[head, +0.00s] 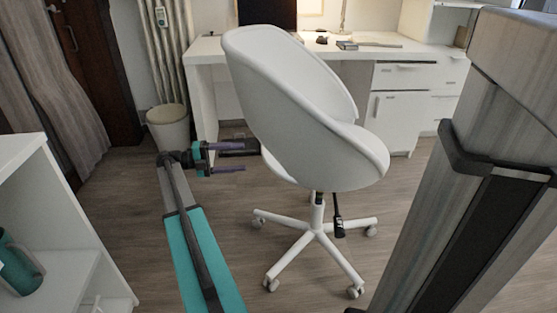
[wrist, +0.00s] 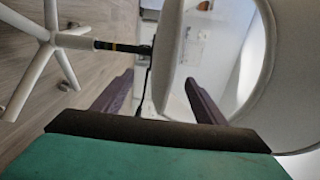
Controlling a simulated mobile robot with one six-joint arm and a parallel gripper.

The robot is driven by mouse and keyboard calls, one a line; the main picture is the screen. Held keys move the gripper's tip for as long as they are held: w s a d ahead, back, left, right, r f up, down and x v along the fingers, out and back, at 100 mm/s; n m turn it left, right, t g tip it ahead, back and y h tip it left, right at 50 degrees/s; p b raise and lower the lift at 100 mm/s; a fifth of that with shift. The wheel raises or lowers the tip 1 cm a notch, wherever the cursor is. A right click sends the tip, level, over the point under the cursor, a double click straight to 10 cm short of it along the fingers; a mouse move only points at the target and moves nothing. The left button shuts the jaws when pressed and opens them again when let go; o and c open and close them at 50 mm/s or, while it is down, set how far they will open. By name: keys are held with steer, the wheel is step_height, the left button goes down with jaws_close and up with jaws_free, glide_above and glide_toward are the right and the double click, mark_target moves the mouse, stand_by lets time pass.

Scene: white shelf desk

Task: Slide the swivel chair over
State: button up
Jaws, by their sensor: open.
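The white swivel chair (head: 290,105) stands upright on its star base with casters in the middle of the head view, its shell back turned mostly towards me. My gripper (head: 243,158) is at the chair's left side, below the back, with its two purple fingers apart and pointing right at the shell. In the wrist view the fingers (wrist: 158,92) are spread. The chair's shell (wrist: 168,60) shows beyond and between them, and the chair's base (wrist: 48,38) lies at upper left. I cannot tell whether a finger touches the shell.
A white desk (head: 345,54) with drawers (head: 405,77) stands behind the chair. A bin (head: 169,128) is at the back left. A white shelf (head: 62,190) with a teal mug (head: 18,268) is at the left. Wooden floor (head: 215,222) is clear around the chair's base.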

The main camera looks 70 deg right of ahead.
steer(key=shift+s, duration=0.1)
steer(key=x, duration=1.6)
steer(key=shift+d, duration=0.15)
jaws_close()
